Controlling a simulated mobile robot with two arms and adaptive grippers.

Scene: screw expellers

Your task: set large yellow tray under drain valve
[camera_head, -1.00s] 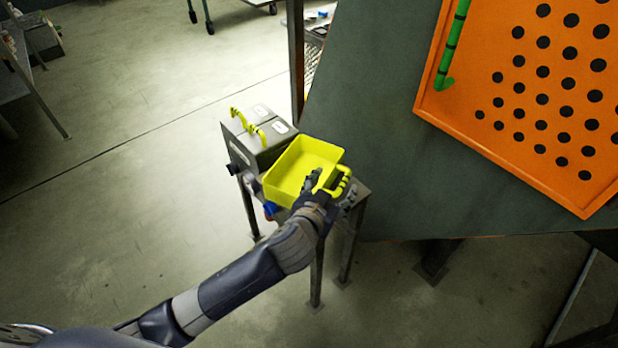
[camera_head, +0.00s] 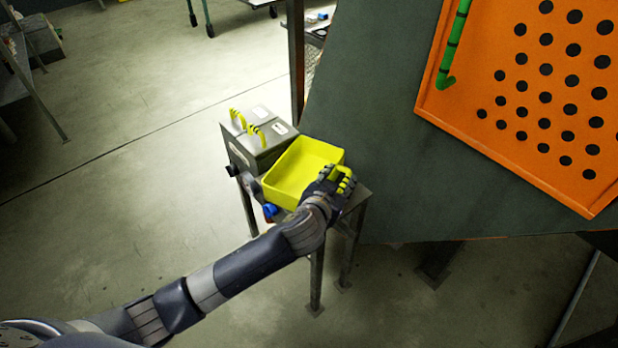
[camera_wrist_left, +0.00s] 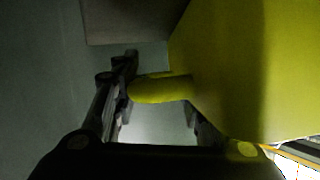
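The large yellow tray (camera_head: 284,184) is an open, rectangular bin on a small grey metal stand (camera_head: 357,192), beside two grey boxes. My left gripper (camera_head: 338,184) is at the tray's near right side, with its fingers closed around the tray's yellow handle. In the left wrist view the handle (camera_wrist_left: 160,89) lies between the fingers, and the tray wall (camera_wrist_left: 225,70) fills the right side. My right gripper is out of view. I cannot make out a drain valve for certain.
A small blue part (camera_head: 270,210) shows below the tray's left corner. A large dark green machine (camera_head: 385,130) with a perforated orange panel (camera_head: 500,150) is at the right.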

